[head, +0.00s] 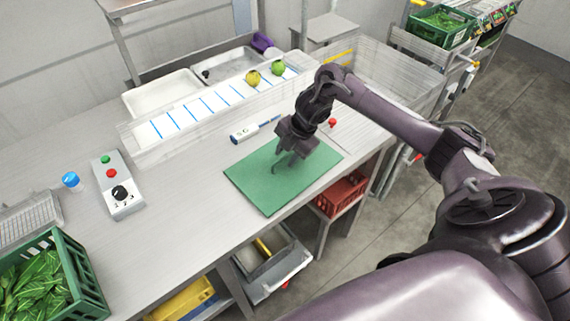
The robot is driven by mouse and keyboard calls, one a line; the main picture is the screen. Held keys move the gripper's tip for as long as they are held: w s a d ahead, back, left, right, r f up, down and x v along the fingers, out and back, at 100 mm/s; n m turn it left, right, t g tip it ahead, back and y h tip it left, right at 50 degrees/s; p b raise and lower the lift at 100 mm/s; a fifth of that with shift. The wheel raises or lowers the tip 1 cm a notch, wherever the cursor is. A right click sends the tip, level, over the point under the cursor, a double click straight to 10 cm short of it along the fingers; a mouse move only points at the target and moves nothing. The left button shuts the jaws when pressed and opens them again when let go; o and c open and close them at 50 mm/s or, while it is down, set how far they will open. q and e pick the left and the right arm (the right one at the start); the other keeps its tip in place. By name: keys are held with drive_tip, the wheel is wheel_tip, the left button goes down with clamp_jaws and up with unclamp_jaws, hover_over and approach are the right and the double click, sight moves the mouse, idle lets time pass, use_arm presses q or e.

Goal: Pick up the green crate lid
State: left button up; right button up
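The green crate lid (262,183) is a flat green rectangular panel lying on the steel counter near its front edge. My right gripper (283,166) points down over the upper middle of the lid, with its fingers at or just above the surface. The fingers look apart, with nothing visible between them. I cannot tell whether the fingertips touch the lid. My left gripper is not in the head view.
A control box (117,186) and a green crate of leaves (88,268) are at left. A red crate (341,194) sits below the counter.

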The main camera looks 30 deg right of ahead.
clamp_jaws()
drive_tip(key=shift+r, duration=0.1)
